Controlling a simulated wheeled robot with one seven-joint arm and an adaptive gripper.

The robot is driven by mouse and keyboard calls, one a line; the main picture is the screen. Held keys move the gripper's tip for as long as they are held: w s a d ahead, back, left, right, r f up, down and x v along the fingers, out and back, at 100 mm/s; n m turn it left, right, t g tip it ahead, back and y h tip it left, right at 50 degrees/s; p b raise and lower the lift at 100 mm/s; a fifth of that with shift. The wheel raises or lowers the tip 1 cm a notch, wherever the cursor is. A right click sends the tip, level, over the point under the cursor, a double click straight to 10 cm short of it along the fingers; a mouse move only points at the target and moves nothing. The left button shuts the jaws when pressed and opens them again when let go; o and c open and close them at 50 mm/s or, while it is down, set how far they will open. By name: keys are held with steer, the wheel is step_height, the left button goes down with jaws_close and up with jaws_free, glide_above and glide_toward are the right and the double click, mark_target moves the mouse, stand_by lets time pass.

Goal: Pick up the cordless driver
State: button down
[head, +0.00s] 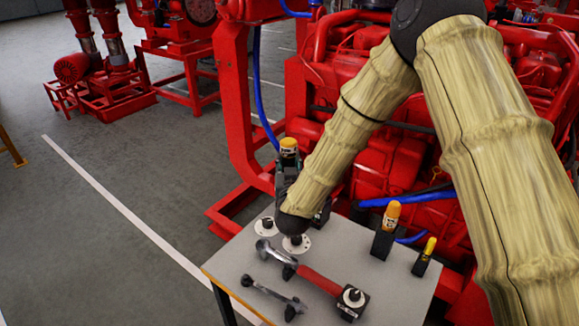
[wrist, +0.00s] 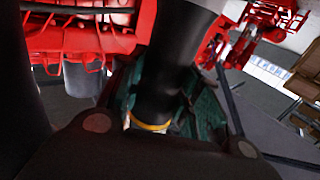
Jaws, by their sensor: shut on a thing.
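My gripper (head: 286,178) is at the back left of the small grey table, partly hidden behind my own forearm. It is shut on a dark, upright thing with a yellow-orange top, which I take to be the cordless driver (head: 289,147). In the wrist view the driver (wrist: 168,65) is a thick black cylinder with a yellow ring at its lower end. It sits between the teal-lined fingers of my gripper (wrist: 160,95). Whether it is clear of the table top is hidden.
The grey table (head: 228,262) carries two white discs (head: 266,227), wrenches (head: 273,296), a red-handled tool (head: 320,282), a black box with a dial (head: 352,300) and two handled tools in black holders (head: 384,240). The red pumpset (head: 385,160) stands close behind. Floor on the left is open.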

step_height(320, 180, up, 18)
steer(key=b, duration=0.1)
steer(key=shift+b, duration=0.4)
stand_by(0.4)
